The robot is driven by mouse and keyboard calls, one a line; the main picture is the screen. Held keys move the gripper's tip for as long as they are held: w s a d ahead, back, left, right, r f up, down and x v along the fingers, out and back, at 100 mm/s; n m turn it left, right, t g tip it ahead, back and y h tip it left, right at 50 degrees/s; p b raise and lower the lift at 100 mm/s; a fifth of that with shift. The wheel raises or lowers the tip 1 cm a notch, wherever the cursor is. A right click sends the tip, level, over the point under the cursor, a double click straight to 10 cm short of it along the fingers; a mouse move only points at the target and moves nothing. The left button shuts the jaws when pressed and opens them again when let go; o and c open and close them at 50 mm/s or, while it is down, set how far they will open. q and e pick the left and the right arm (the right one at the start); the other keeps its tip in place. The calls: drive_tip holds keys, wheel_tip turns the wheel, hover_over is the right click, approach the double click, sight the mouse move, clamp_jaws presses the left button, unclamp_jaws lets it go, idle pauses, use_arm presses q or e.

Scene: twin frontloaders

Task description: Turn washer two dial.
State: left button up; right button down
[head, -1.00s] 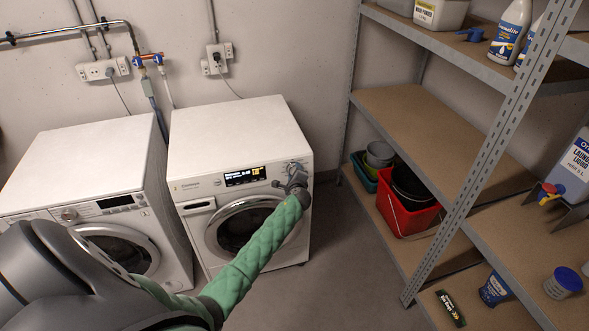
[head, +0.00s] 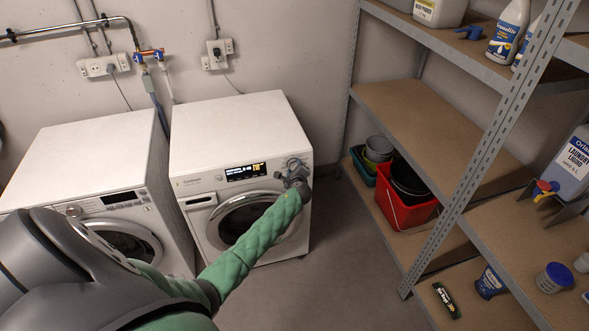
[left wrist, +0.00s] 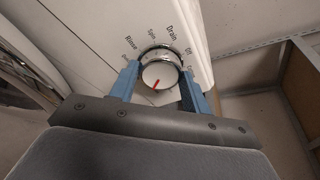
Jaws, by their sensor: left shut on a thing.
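The right-hand washer (head: 245,118) is white, with a lit display (head: 246,172) and a round dial at the right end of its front panel. In the left wrist view the dial (left wrist: 160,73) is a silver knob with a red mark pointing down and slightly left. Labels around it include Rinse, Spin, Drain and Off; others are partly hidden. My left gripper (head: 295,171) is at the dial. In the left wrist view its blue fingers (left wrist: 161,84) sit on either side of the knob, shut on it. My right gripper is not in view.
Another white washer (head: 85,150) stands to the left, partly behind my arm. A metal shelf (head: 425,120) with bottles and tubs stands at the right. A red bucket (head: 404,213) sits on its lower shelf. The floor between the washers and shelf is clear.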

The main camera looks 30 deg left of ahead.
use_arm(q)
drive_tip(key=o, duration=1)
drive_tip(key=shift+d, duration=0.1)
drive_tip(key=shift+c, duration=0.2)
